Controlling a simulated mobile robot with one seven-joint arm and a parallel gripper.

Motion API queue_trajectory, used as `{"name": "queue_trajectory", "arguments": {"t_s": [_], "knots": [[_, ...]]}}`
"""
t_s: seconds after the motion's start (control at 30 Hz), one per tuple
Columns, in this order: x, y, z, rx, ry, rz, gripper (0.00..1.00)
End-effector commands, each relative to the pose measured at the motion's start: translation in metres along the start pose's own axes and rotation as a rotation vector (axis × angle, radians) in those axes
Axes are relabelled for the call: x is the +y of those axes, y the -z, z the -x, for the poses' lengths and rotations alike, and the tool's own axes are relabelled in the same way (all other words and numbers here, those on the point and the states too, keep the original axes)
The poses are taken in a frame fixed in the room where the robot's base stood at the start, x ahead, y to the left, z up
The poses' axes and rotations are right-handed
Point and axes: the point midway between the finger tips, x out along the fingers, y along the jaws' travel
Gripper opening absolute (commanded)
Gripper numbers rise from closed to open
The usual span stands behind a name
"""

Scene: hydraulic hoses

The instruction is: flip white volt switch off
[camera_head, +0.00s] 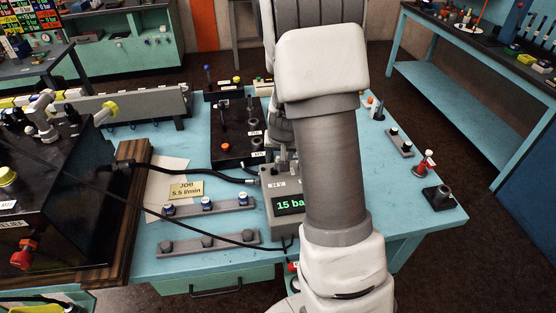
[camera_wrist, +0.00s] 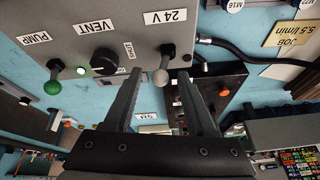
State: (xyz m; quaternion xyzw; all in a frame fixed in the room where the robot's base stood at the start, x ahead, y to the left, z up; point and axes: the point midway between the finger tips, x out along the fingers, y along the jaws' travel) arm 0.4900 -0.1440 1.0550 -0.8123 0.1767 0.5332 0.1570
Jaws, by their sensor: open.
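The white-tipped toggle switch (camera_wrist: 161,76) is under the "24 V" label on a grey panel (camera_wrist: 100,22) in the wrist view, where the labels appear upside down. My gripper (camera_wrist: 159,72) is open. Its two fingers lie either side of the white ball in the picture, the ball nearer the right finger. I see no clear contact, and cannot tell how deep the ball is between them. In the head view the grey box with a "15 ba" display (camera_head: 290,205) is partly hidden behind my arm, and the switch cannot be made out there.
On the same panel are a black VENT knob (camera_wrist: 104,61) and a green-tipped PUMP switch (camera_wrist: 53,88), left of the white one. A black hose (camera_wrist: 235,50) runs off to the right. A dark block with an orange knob (camera_wrist: 224,92) lies beyond my right finger.

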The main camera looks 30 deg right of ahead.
Motion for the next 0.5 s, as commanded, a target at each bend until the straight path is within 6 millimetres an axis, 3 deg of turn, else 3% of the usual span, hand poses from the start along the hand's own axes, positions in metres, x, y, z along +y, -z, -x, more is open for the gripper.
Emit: {"name": "queue_trajectory", "arguments": {"t_s": [0.17,0.5], "knots": [[0.0003,-0.0008,-0.0131,-0.002,0.0,-0.001,0.56],[-0.0001,-0.0003,-0.015,0.0,0.0,0.0,0.55]]}}
